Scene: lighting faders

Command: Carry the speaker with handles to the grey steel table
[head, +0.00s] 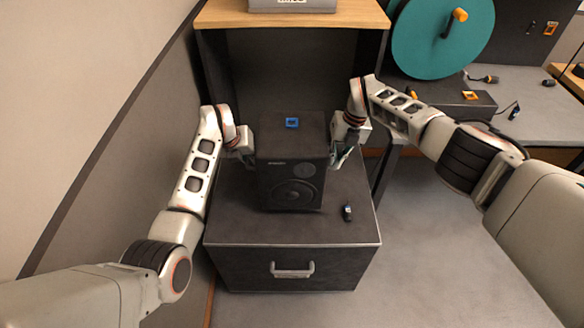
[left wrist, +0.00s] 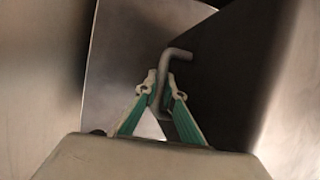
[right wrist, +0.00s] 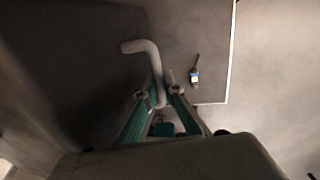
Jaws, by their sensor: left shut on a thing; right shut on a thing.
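The black speaker (head: 292,172) stands upright on a dark flight case in the middle of the head view, with a blue item (head: 292,123) on its top. My left gripper (head: 252,158) is at its left side, shut on a bent grey handle (left wrist: 178,54) in the left wrist view. My right gripper (head: 340,155) is at its right side, shut on the other bent handle (right wrist: 145,48) in the right wrist view. I cannot tell whether the speaker touches the case top. The grey steel table cannot be made out with certainty.
The flight case (head: 230,228) has a front handle (head: 292,270). A small dark device (head: 347,213) lies on it. A wooden-topped shelf (head: 345,14) stands behind. At right, a grey worktop (head: 535,105) holds a teal disc (head: 425,40) and small items. Grey floor (head: 430,260) is clear at right.

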